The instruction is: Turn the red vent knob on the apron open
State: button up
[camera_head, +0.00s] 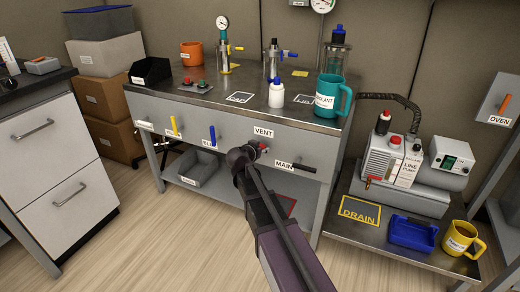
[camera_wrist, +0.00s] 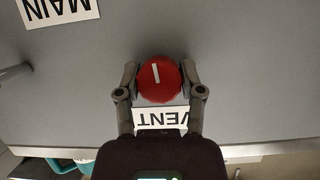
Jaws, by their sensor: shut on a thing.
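The red vent knob (camera_wrist: 160,79) is on the grey apron (camera_head: 225,134) of the steel bench, beside the VENT label (camera_head: 263,133). In the wrist view it is round, with a white line that stands nearly upright in the picture, tilted slightly. The VENT label (camera_wrist: 162,118) appears upside down there. My gripper (camera_wrist: 160,80) is shut on the knob, one finger on each side. In the head view my gripper (camera_head: 256,150) is at the apron and hides most of the knob.
A black MAIN handle (camera_head: 304,168) is right of the knob, with blue (camera_head: 212,136) and yellow (camera_head: 174,125) handles to the left. A teal mug (camera_head: 328,98) and a white bottle (camera_head: 276,94) stand above, near the bench edge. A pump (camera_head: 390,160) sits on the low right table.

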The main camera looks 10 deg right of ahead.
jog(key=n, duration=0.1)
jog(key=n+h, duration=0.1)
jog(key=shift+w+a+n+g+h+b, duration=0.1)
jog(key=shift+w+n+g+h+b, duration=0.2)
jog(key=shift+n+g+b, duration=0.1)
jog(key=n+h+b, duration=0.1)
jog(key=n, duration=0.1)
jog(key=shift+f+n+g+h, duration=0.15)
jog(key=shift+n+g+h, duration=0.15)
jog(key=shift+g, duration=0.1)
jog(key=n+h+b, duration=0.1)
jog(key=n+b, duration=0.1)
jog(key=n, duration=0.1)
jog(key=shift+h, duration=0.4)
jog(key=shift+s+n+h+b, duration=0.1)
jog(key=shift+n+h+b, duration=0.55)
jog(key=shift+n, duration=0.65)
jog(key=o, duration=1.2)
jog(key=shift+s, duration=0.15)
